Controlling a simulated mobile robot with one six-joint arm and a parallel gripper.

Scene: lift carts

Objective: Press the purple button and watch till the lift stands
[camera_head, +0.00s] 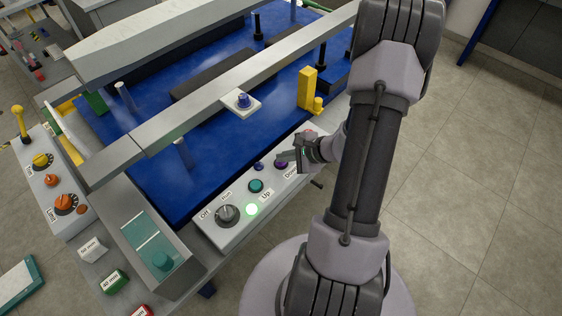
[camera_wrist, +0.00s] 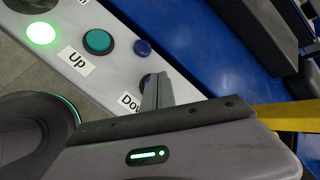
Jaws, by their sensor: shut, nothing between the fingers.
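The purple button (camera_head: 281,163) sits at the right end of a light grey control panel (camera_head: 236,233), next to a label reading "Down". In the wrist view the purple button (camera_wrist: 145,79) is mostly hidden behind my fingers and the label is partly covered. My gripper (camera_head: 284,157) is shut and empty, with its fingertips right at the purple button. In the wrist view the fingertips (camera_wrist: 158,80) overlap the button; I cannot tell whether they touch it. The blue lift platform (camera_head: 190,195) lies behind the panel with a grey beam across it.
The panel also carries a blue button (camera_head: 259,166), a teal button (camera_head: 256,186) by "Up", a lit green lamp (camera_head: 252,210) and a grey knob (camera_head: 228,215). A yellow block (camera_head: 307,88) stands behind my gripper. Another panel with orange knobs (camera_head: 66,203) is at left. Floor at right is clear.

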